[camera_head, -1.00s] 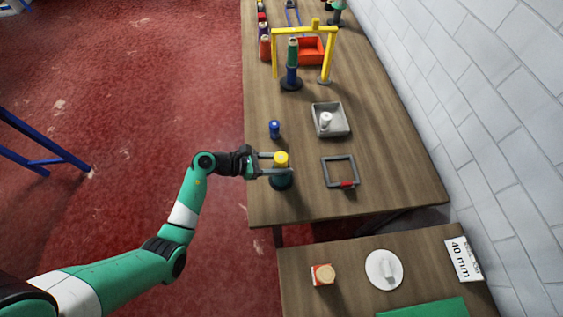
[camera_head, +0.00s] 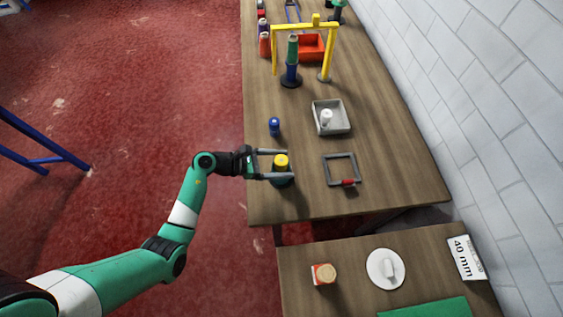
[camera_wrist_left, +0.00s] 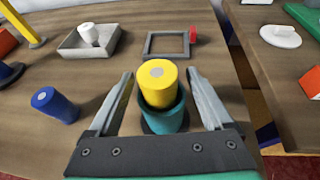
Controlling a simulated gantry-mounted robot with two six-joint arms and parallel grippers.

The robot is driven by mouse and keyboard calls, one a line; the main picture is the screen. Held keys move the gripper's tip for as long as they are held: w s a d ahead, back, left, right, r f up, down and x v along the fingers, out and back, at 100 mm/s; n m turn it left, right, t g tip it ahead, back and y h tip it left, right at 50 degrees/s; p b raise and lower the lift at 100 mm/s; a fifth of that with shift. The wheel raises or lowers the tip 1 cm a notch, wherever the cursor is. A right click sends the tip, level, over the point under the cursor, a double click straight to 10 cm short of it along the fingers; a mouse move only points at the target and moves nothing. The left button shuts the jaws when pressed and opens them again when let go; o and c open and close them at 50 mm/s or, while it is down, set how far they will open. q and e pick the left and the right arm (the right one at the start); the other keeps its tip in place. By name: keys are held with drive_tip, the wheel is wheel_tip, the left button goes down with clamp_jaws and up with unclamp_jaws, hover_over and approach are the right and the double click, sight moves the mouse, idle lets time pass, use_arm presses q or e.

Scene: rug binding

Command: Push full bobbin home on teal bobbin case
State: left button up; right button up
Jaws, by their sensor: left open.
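A yellow bobbin (camera_head: 281,160) stands upright in the teal bobbin case (camera_head: 283,181) near the table's left edge. In the left wrist view the yellow bobbin (camera_wrist_left: 158,82) stands well above the rim of the teal case (camera_wrist_left: 166,118). My left gripper (camera_head: 272,164) is open, with one finger on each side of the bobbin. The left wrist view shows gaps between both fingers (camera_wrist_left: 160,95) and the bobbin. How deep the bobbin sits inside the case is hidden. My right gripper is not in view.
A blue bobbin (camera_head: 274,127) stands behind the gripper. A grey tray (camera_head: 345,130) with a white bobbin and a grey square frame (camera_head: 326,170) with a red part are to the right. A yellow gantry (camera_head: 303,28) stands farther back.

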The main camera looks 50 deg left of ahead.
use_arm(q)
drive_tip(key=p+v, duration=0.2)
drive_tip(key=v, duration=0.9)
drive_tip(key=shift+s+a, duration=0.2)
drive_tip(key=shift+r, duration=0.1)
